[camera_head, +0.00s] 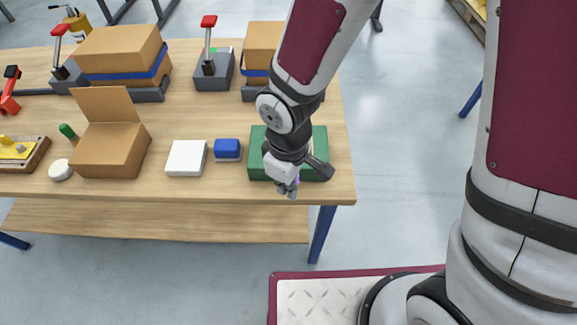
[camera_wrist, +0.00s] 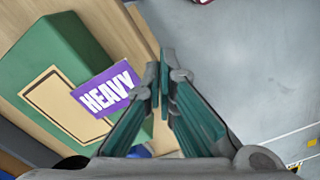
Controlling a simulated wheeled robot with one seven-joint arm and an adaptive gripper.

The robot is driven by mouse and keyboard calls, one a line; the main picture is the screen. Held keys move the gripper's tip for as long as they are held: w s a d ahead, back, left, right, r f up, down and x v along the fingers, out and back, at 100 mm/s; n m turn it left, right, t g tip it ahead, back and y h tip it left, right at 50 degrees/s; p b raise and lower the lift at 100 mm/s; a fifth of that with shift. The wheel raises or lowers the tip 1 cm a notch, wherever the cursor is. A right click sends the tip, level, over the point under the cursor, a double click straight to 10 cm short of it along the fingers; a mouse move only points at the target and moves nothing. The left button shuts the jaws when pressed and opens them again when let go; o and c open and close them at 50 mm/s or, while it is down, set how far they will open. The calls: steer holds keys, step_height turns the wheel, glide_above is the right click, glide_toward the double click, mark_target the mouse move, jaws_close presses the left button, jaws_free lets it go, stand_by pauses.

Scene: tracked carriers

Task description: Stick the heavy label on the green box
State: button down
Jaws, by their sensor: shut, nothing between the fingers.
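The green box (camera_head: 320,148) sits near the front right corner of the table, partly hidden by my arm. In the wrist view the green box (camera_wrist: 38,68) fills the left side, with a tan outlined panel on its face. The purple label reading HEAVY (camera_wrist: 106,90) lies tilted at the panel's right end, partly over the panel and reaching toward my fingers. I cannot tell whether it is stuck flat. My gripper (camera_wrist: 164,62) is shut and empty, its fingertips just right of the label. In the head view my gripper (camera_head: 288,188) is at the box's front side.
A blue box (camera_head: 228,149) and a white box (camera_head: 187,158) stand left of the green box. An open carton (camera_head: 108,148), a closed carton (camera_head: 120,55) and red-handled clamps (camera_head: 208,60) are farther left and back. Floor is clear right of the table.

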steer(key=shift+s, duration=0.2)
steer(key=shift+f, duration=0.15)
steer(key=shift+f+b, duration=0.25)
steer(key=shift+b, duration=0.1)
steer(key=shift+w+d, duration=0.15)
steer(key=shift+w, duration=2.75)
steer(key=shift+w+d, duration=0.1)
steer(key=shift+w, duration=2.75)
stand_by(1.5)
